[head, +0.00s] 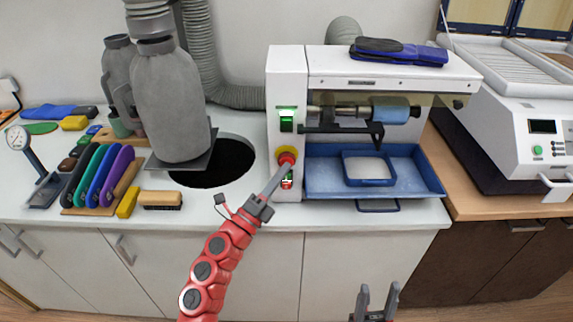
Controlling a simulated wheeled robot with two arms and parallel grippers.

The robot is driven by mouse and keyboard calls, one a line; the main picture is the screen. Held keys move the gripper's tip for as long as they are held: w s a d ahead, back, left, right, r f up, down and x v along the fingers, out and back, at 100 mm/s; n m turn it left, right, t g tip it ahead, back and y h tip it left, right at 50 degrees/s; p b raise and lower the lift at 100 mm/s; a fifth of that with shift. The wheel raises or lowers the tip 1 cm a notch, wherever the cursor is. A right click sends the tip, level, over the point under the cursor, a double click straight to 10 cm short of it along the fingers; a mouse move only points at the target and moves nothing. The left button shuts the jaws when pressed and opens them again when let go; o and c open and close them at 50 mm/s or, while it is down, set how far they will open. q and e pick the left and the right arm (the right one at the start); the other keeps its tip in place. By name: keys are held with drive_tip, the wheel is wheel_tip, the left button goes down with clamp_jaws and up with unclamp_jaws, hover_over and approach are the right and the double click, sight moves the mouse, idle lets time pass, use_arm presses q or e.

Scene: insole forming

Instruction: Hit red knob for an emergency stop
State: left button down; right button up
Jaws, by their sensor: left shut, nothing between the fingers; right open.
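The red knob (287,157) sits on a yellow base (285,150) on the front of the white machine's (287,100) left column. A green lit switch (287,120) is above it and a smaller red and green control (287,180) is below it. My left gripper (284,168) is shut and empty, its tip at the lower edge of the red knob. I cannot tell whether it touches the knob. My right gripper (375,302) is open and empty, low in the view, in front of the cabinets and well away from the machine.
A blue tray (425,180) juts from the machine to the right of the knob. A grey canister (170,100) stands by a round hole (225,165) in the counter. Another white machine (520,125) stands at the right.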

use_arm(q)
drive_tip(key=shift+w, duration=0.15)
drive_tip(key=shift+s, duration=1)
drive_tip(key=s, duration=0.4)
drive_tip(key=shift+s+p, duration=0.4)
idle(0.4)
